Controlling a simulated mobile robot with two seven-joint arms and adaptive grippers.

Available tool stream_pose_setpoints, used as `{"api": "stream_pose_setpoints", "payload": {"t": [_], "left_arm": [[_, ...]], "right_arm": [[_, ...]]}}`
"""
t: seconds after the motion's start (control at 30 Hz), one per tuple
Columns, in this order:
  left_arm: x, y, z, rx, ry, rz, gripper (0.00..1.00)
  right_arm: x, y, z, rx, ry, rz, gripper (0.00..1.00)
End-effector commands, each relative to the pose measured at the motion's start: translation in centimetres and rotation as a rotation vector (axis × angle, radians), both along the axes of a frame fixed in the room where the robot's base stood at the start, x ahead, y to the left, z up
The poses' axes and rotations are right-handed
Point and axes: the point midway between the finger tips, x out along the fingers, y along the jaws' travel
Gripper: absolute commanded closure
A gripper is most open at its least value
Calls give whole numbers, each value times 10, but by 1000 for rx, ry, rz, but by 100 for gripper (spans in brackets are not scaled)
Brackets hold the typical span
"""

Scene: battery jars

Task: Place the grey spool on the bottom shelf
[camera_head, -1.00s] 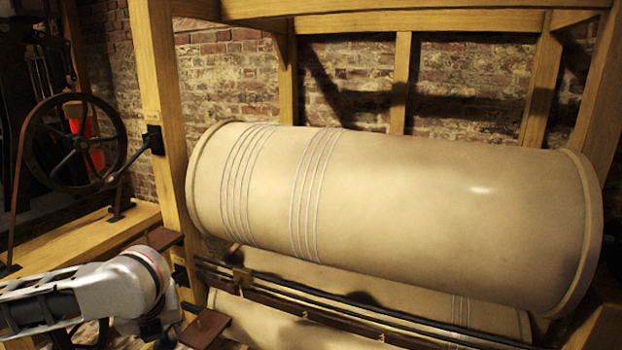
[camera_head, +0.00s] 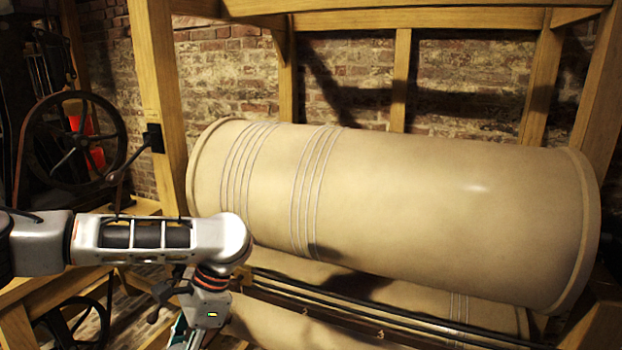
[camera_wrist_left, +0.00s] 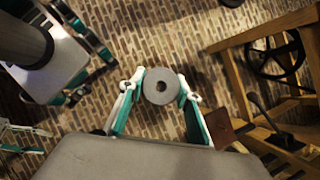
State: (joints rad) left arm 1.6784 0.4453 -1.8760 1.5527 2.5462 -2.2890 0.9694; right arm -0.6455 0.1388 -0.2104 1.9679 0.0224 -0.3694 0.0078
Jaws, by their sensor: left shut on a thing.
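My left gripper (camera_wrist_left: 160,94) is shut on the grey spool (camera_wrist_left: 149,86), a round disc with a centre hole, held between the fingertips above the brick floor in the left wrist view. In the head view my left gripper (camera_head: 190,338) hangs below its wrist at the bottom edge, cut off by the frame, and the spool cannot be made out there. White and teal parts at the left edge of the wrist view may be my right gripper; their state is unclear. No bottom shelf can be identified for certain.
A large beige cylinder (camera_head: 400,210) lies in a wooden frame (camera_head: 160,90), with another roller (camera_head: 380,290) and dark rods below it. A spoked wheel (camera_head: 72,140) stands at left. In the wrist view, a wooden frame (camera_wrist_left: 232,80) is at right; brick floor is open around the spool.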

Motion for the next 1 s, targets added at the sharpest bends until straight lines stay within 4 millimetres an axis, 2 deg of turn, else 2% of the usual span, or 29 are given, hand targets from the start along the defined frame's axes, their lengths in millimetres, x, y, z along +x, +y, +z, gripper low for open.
{"api": "stream_pose_setpoints", "payload": {"t": [0.1,0.2,0.4,0.6,1.0], "left_arm": [[-9,-1,5,-3,1,302,83],[-17,-2,10,-4,2,533,83],[-25,-2,19,-4,0,846,83],[-28,-3,23,-1,-3,951,83],[-28,-2,21,-3,-3,952,83]], "right_arm": [[0,0,1,1,0,-1,60],[0,0,1,1,1,0,60],[-1,1,1,3,4,0,60],[-2,1,0,3,6,1,60],[-3,1,0,3,6,1,60]]}}
